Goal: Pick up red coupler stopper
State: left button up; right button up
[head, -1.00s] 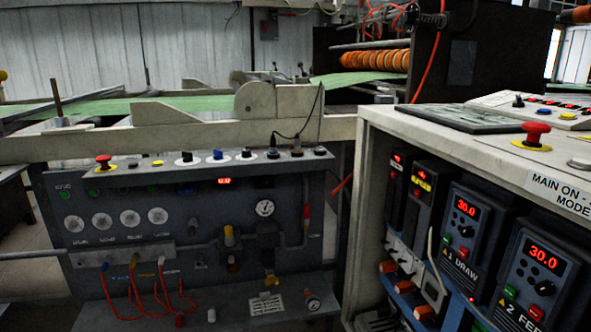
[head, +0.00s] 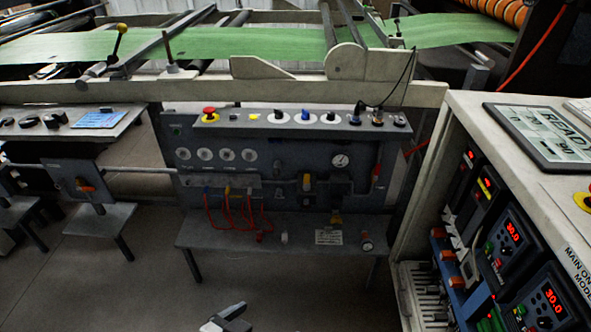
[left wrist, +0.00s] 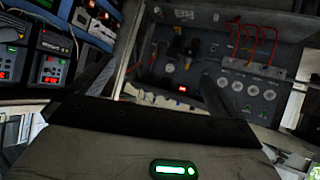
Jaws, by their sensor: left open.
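A small red stopper (head: 258,237) stands on the grey shelf (head: 205,238) under the control panel, just right of the red hoses. A small white piece (head: 284,238) is beside it. My left gripper (head: 230,318) shows only partly at the bottom edge of the head view, lower than the shelf and apart from the stopper. In the left wrist view its two dark fingers (left wrist: 155,85) are spread wide with nothing between them. I cannot make out the stopper in that view. My right gripper is not in view.
The panel (head: 230,160) with gauges and knobs rises behind the shelf. Red hoses (head: 230,215) hang to the shelf. A drive cabinet (head: 465,170) stands at the right. Open floor (head: 130,285) lies in front.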

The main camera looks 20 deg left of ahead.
aim_at(260, 234)
jog(key=u, duration=1.65)
jog(key=i, duration=1.75)
jog(key=z, duration=1.25)
